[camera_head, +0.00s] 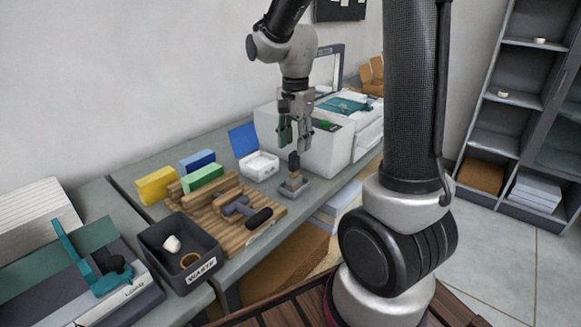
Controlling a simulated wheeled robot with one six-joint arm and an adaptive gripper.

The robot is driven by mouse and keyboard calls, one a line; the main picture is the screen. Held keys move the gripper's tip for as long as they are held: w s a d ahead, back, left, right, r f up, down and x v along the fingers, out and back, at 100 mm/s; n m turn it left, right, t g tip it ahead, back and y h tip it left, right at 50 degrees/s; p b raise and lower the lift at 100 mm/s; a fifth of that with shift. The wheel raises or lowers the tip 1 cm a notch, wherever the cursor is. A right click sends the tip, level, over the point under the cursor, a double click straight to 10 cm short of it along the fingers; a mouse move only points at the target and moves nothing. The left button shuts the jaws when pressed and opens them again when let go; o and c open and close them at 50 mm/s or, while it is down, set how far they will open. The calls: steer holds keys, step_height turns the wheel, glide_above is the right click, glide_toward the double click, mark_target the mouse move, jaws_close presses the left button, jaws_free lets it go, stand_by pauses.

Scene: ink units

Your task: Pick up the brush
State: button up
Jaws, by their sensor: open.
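My gripper (295,140) points down over the grey bench, its two fingers apart with nothing seen between them. Just below the fingertips, a dark upright handle (294,161) rises from a brown block; this looks like the brush. It stands in a small grey tray (291,194) at the bench's front edge. The fingertips appear slightly above the handle's top and do not visibly touch it. The bristles cannot be made out.
A wooden board (268,226) with a black-handled roller (259,218) lies left of the tray. A dark waste bin (206,281) sits front left.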

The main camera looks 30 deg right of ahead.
mark_target(294, 165)
steer(key=f, duration=0.5)
steer(key=w+f, duration=0.1)
steer(key=f, duration=0.2)
steer(key=shift+d+f, duration=0.25)
jaws_close()
